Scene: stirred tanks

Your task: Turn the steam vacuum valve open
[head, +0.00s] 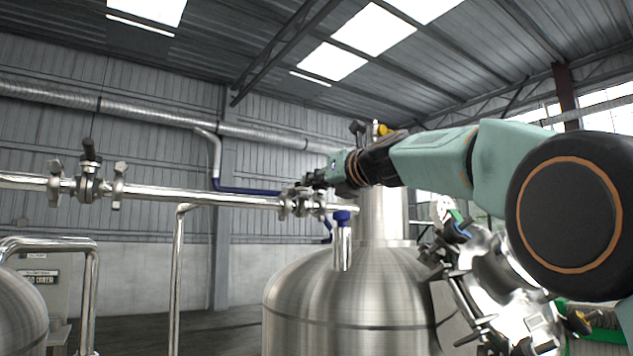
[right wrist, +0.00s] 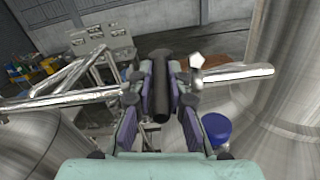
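In the head view my right gripper (head: 306,190) is at a valve (head: 298,206) on the steel pipe, above the left side of the large tank. The gripper covers most of this valve's handle. In the right wrist view the dark valve handle (right wrist: 160,62) stands between the two purple-padded fingers of the gripper (right wrist: 161,88). The pads lie close against it on both sides, and I see no clear gap. No label shows which valve is the steam vacuum valve. My left gripper is not in view.
A second valve with a dark handle (head: 90,165) sits on the same pipe (head: 200,196) at the left. A blue-capped fitting (head: 342,216) rises beside my gripper from the large steel tank (head: 345,300). Shiny fittings (head: 495,290) stand at the right, below my arm.

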